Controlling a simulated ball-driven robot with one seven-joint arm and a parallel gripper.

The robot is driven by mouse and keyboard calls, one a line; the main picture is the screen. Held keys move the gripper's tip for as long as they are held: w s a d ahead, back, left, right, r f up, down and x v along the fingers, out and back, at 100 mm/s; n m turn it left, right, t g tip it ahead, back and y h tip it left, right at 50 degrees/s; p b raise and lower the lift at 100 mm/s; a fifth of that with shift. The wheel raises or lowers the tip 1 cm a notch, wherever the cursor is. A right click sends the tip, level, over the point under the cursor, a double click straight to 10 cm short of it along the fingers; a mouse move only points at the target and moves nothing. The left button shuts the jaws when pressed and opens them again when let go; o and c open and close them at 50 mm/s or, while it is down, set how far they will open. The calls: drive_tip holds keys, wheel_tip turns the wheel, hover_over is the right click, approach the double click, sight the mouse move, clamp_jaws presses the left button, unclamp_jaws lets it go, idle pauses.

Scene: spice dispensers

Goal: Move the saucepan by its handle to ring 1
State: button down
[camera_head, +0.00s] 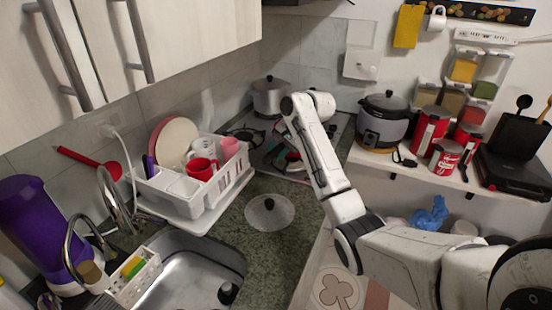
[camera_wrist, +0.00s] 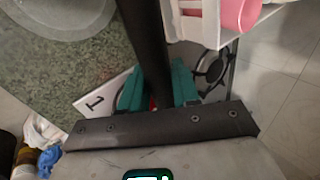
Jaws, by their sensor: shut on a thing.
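In the wrist view my gripper (camera_wrist: 156,88) has its teal fingers closed on a long dark handle (camera_wrist: 145,35), which I take for the saucepan's. The handle runs out of the top of the picture, and the pan body does not show there. In the head view my gripper (camera_head: 288,158) is low over the hob, partly behind my arm, and the pan is not clear. A lidded silver pot (camera_head: 270,97) stands at the back of the hob; I cannot tell whether the handle is its own.
A white dish rack (camera_head: 196,195) with cups and plates stands left of the hob (camera_head: 262,158). A round glass lid (camera_head: 270,210) lies on the counter in front. A rice cooker (camera_head: 383,122) stands on the shelf to the right. A burner grate (camera_wrist: 213,68) shows beside my fingers.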

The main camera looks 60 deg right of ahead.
drive_tip(key=shift+w, duration=0.2)
drive_tip(key=shift+w+f+p, duration=0.1)
drive_tip(key=shift+f+p, duration=0.45)
drive_tip(key=shift+f, duration=1.2)
drive_tip(key=c, duration=0.8)
unclamp_jaws()
drive_tip(key=shift+f, duration=0.15)
drive_tip(key=b+v, duration=0.1)
drive_tip(key=v, duration=1.1)
